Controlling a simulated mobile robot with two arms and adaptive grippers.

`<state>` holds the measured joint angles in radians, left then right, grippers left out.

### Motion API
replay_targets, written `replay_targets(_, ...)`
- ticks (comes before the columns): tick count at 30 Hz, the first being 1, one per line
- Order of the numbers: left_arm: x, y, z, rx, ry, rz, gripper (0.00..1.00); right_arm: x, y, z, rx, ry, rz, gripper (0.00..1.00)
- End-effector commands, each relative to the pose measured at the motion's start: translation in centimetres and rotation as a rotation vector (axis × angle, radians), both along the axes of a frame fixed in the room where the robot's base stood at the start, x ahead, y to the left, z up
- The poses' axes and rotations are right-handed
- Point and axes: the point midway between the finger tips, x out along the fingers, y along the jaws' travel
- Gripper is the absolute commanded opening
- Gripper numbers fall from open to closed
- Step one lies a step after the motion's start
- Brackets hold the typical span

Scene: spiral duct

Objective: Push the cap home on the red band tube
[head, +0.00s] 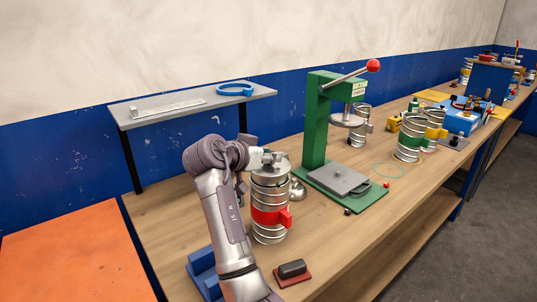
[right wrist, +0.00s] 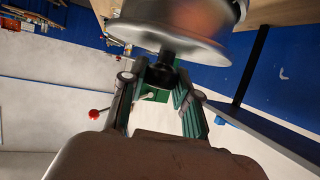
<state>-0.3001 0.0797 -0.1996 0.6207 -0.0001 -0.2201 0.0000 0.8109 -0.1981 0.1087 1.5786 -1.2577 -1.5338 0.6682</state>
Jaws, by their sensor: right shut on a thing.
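The red band tube (head: 270,218) is a ribbed silver duct, upright on the wooden bench, with a red band and red tab around its lower middle. A silver cap (head: 271,174) is at its top. My right gripper (head: 268,158) is at the top of the cap. In the right wrist view the picture is upside down: the cap (right wrist: 165,40) shows as a wide metal disc with a black knob (right wrist: 163,73), and my right gripper's fingers (right wrist: 160,84) are closed around that knob. How deep the cap sits in the tube cannot be told. My left gripper is not in view.
A green press (head: 317,125) with a red-knobbed lever stands right of the tube. A grey shelf (head: 190,105) with a blue ring stands behind. A silver funnel-like part (head: 298,190) is close beside the tube. A black-handled red block (head: 292,272) lies in front. Green-band tubes (head: 409,142) stand farther right.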

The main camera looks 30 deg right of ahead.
Motion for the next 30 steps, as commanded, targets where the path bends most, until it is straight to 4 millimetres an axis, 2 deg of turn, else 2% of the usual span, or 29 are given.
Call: replay_targets(30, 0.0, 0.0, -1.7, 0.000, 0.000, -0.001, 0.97, 0.0, 0.0, -2.7, 0.001, 0.002, -0.001, 0.00)
